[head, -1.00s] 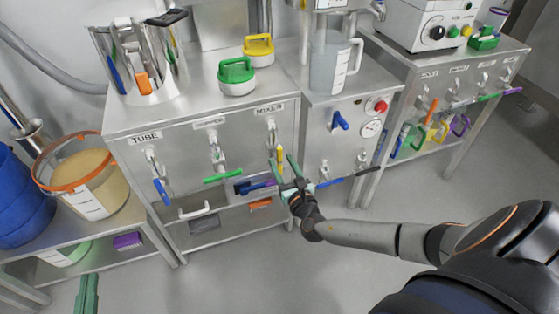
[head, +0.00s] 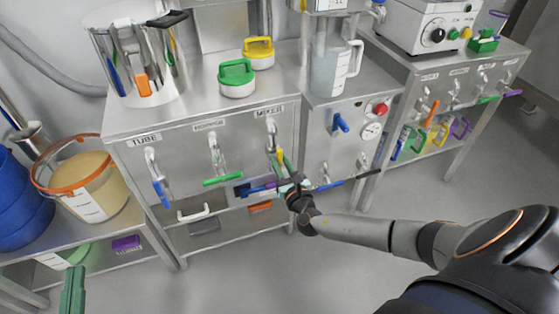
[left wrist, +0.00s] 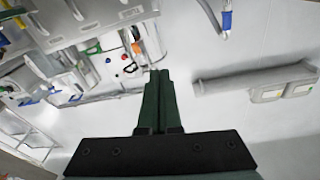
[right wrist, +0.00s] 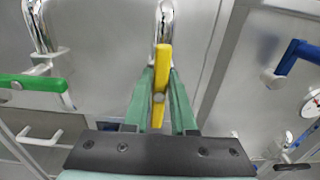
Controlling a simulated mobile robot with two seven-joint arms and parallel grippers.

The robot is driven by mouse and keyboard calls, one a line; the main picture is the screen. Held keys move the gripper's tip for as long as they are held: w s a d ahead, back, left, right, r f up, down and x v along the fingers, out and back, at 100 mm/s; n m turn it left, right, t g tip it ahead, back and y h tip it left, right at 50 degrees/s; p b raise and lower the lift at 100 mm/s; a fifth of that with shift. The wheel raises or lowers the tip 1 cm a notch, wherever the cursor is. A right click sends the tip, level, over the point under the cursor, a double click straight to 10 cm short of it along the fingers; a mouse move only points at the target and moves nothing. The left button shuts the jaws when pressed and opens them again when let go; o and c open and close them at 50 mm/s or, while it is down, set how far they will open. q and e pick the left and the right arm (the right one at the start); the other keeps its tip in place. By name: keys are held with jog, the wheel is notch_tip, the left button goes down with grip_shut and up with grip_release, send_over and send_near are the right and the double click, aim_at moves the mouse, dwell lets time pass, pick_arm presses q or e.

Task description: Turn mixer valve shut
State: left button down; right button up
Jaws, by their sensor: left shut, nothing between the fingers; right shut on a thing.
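The mixer valve is the one under the MIXER label (head: 269,111), a chrome pipe with a yellow lever handle (right wrist: 160,80). In the right wrist view the lever points straight down, in line with the pipe above it. My right gripper (right wrist: 158,95) is shut on the yellow handle, with one finger on each side. In the head view this gripper (head: 281,166) hides part of the lever. My left gripper (left wrist: 158,75) is shut and empty, away from the valves. It also shows at the bottom left of the head view (head: 73,290).
A valve with a green handle (head: 222,180) is left of the mixer valve, and a blue-handled tube valve (head: 161,192) further left. A blue-handled valve (head: 340,122) is on the right panel. A white drawer handle (head: 194,212) juts out below. The floor in front is clear.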

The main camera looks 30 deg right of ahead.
grip_shut()
